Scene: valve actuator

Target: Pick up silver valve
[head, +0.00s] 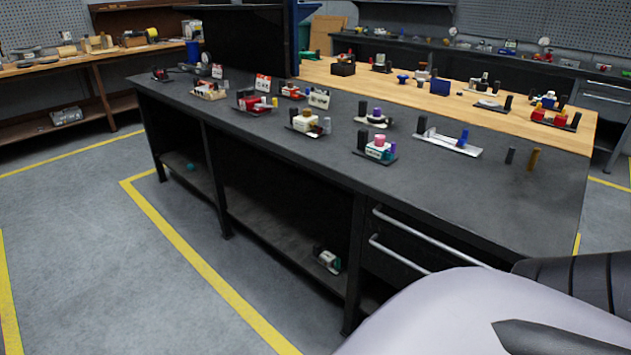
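I cannot tell for certain which item is the silver valve. A small silver-grey cylinder (326,125) stands at the right of a white block with a gold top (306,121) on the dark workbench (480,195). A dark grey cylinder (510,155) and a gold-brown cylinder (533,159) stand upright near the bench's right part. A silver-white plate (448,143) holds a black post and a blue part. Neither gripper is in view. A pale link of my own arm fills the lower right corner, and no fingers show.
Several small assemblies stand along the dark bench, including a white and teal one with a pink top (378,148). A wooden-topped bench (440,100) with more parts adjoins behind. Drawer handles (400,255) jut from the bench front. The floor (110,260) at left is clear.

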